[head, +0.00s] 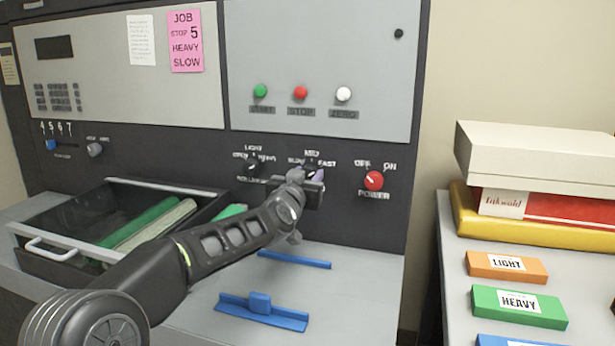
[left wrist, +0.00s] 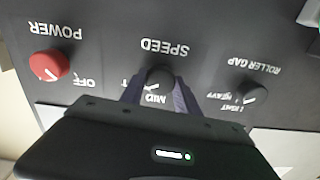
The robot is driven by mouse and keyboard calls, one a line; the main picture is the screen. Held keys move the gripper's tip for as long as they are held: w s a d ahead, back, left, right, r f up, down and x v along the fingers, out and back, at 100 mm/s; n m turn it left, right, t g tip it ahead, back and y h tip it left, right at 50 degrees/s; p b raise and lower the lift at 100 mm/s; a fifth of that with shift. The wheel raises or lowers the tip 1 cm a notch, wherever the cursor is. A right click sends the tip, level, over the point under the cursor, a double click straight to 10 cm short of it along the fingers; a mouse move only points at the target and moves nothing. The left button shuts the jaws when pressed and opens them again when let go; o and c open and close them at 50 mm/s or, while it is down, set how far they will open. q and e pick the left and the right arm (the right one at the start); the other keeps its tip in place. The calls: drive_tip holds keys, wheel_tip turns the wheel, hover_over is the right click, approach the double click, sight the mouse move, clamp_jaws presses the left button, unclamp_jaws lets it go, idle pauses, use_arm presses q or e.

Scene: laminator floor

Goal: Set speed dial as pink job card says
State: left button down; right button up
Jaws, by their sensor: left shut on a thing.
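The pink job card (head: 186,41) on the upper panel reads JOB, STOP 5, HEAVY, SLOW. The speed dial is a dark knob (left wrist: 160,77) under the SPEED label in the upside-down left wrist view. My left gripper (left wrist: 160,92) is shut on it, one finger on each side. In the head view my left gripper (head: 312,180) covers most of the dial, with MID above and FAST to its right; SLOW is partly hidden. A pale mark shows near MID in the wrist view, but I cannot tell the dial's exact setting. My right gripper is not in view.
The red power knob (head: 374,181) is right of the speed dial; the roller gap knob (head: 252,166) is left. Green (head: 260,91), red (head: 300,93) and white (head: 343,94) buttons sit above. An open drawer (head: 40,272) is below left. Blue guides (head: 262,312) lie on the shelf.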

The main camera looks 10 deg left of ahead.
use_arm(q)
drive_tip(key=shift+n, duration=0.3)
drive_tip(key=n, duration=0.5)
drive_tip(key=shift+n+b, duration=0.3)
drive_tip(key=shift+b, duration=0.05)
drive_tip(key=n+b, duration=0.1)
drive_tip(key=n, duration=0.4)
drive_tip(key=shift+a, duration=0.15)
drive_tip(key=n+b, duration=0.1)
drive_tip(key=n, duration=0.5)
drive_tip(key=shift+f+h, duration=0.1)
drive_tip(key=shift+h, duration=0.2)
drive_tip(key=n+b, duration=0.1)
drive_tip(key=n, duration=0.5)
drive_tip(key=shift+b, duration=0.4)
drive_tip(key=c, duration=0.9)
unclamp_jaws()
drive_tip(key=shift+s, duration=0.1)
